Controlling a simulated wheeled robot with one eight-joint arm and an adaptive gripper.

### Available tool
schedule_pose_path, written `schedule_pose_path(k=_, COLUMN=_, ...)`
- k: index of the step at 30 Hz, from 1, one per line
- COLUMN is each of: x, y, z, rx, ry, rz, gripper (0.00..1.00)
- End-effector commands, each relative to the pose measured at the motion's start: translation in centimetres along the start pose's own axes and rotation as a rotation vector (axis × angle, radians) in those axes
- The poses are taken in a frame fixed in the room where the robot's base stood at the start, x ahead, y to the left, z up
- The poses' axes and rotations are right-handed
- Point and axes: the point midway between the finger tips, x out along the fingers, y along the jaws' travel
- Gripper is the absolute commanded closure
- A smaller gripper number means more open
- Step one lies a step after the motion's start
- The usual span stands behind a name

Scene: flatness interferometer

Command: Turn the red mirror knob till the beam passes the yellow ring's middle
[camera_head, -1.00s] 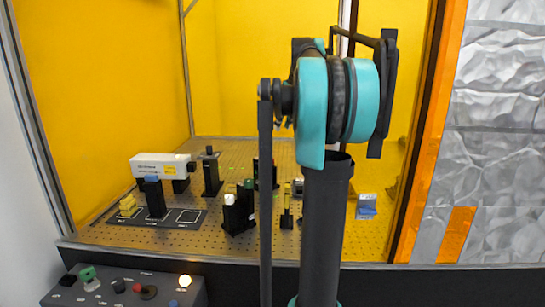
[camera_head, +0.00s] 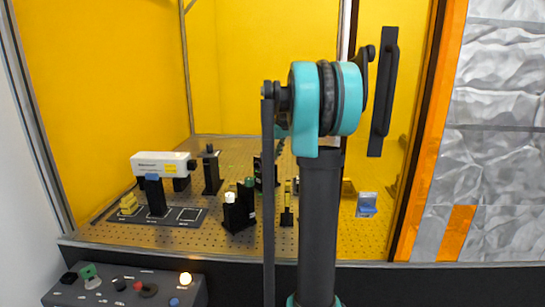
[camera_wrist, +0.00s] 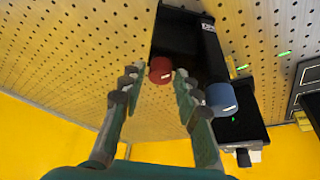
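In the wrist view the red knob (camera_wrist: 160,70) sits on a black mount (camera_wrist: 178,35), with a blue knob (camera_wrist: 221,98) on the same mount to its right. My gripper (camera_wrist: 158,80) is open, one finger on each side of the red knob. Small gaps seem to show on both sides, but I cannot tell how deep the knob is between the fingertips. In the head view my arm hides most of the gripper and the red knob. I cannot make out the yellow ring or the beam's place in it for sure.
Green light spots (camera_wrist: 283,53) show in the wrist view. A control box (camera_head: 150,285) is in front, yellow walls behind.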

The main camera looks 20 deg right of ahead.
Motion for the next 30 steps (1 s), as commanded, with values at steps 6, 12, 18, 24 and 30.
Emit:
schedule_pose_path(k=6, x=0.41, y=0.0, z=0.01, rx=0.0, ry=0.0, rz=0.0, gripper=0.68)
schedule_pose_path(k=12, x=0.38, y=0.0, z=0.02, rx=0.001, ry=0.0, rz=0.0, gripper=0.77)
schedule_pose_path(k=18, x=0.36, y=0.0, z=0.02, rx=0.001, ry=0.0, rz=0.0, gripper=1.0)
schedule_pose_path(k=24, x=0.35, y=-0.01, z=0.02, rx=0.008, ry=0.0, rz=0.003, gripper=1.0)
schedule_pose_path(k=30, x=0.34, y=-0.08, z=0.01, rx=0.064, ry=0.001, rz=0.027, gripper=1.0)
